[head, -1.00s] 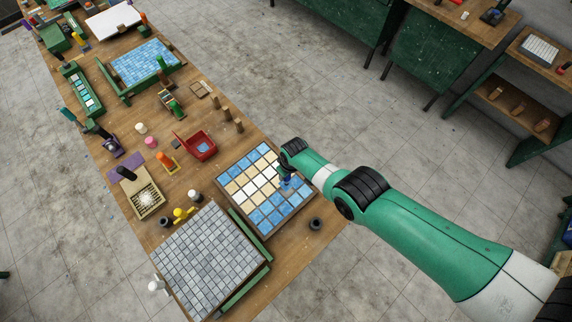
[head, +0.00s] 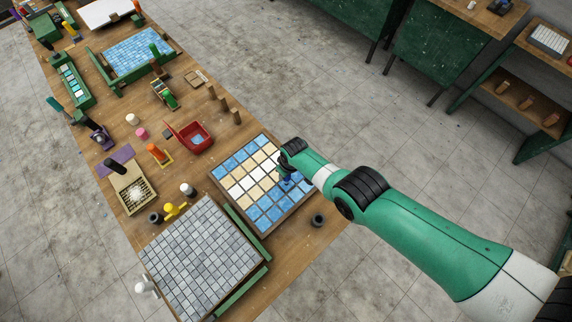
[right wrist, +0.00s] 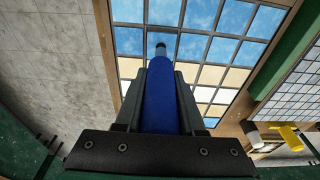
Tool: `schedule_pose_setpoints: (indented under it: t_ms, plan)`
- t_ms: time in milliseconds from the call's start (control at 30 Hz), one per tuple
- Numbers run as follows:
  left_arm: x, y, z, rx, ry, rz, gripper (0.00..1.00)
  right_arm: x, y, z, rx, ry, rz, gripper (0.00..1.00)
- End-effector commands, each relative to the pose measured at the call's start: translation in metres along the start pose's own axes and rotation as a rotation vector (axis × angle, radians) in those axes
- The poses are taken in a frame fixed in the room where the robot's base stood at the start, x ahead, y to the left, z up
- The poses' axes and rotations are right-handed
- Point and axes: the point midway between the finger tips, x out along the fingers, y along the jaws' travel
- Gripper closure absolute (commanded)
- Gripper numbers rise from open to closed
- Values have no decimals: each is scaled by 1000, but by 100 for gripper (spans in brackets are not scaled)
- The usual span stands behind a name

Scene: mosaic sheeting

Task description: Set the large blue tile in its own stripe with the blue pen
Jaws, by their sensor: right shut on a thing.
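The blue pen (right wrist: 160,95) is upright between the jaws of my right gripper (right wrist: 158,100), which is shut on it. In the head view the pen (head: 286,184) is over the blue stripe at the near right of the framed mosaic (head: 250,235). The pen's dark tip shows in the right wrist view against the blue tiles; I cannot tell whether it touches one or carries a tile. A blue piece (head: 197,139) lies in the red tray (head: 181,130); I cannot tell whether it is the large blue tile. My left gripper is not in view.
A grey mosaic sheet (head: 205,258) lies left of the framed mosaic, with a green bar (head: 246,232) between them. A dark round cup (head: 318,220) stands near the table edge. Yellow (head: 172,208) and white (head: 188,190) pieces stand behind the grey sheet.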

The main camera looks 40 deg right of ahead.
Motion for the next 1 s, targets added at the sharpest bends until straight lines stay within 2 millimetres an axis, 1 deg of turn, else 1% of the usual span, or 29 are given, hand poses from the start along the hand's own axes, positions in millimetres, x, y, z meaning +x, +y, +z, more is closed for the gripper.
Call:
schedule_pose_setpoints:
  t_ms: [267,1000]
  plan:
    - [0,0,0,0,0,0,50,0,0,0,0,1,0,100]
    - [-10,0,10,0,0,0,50,14,0,2,0,1,0,100]
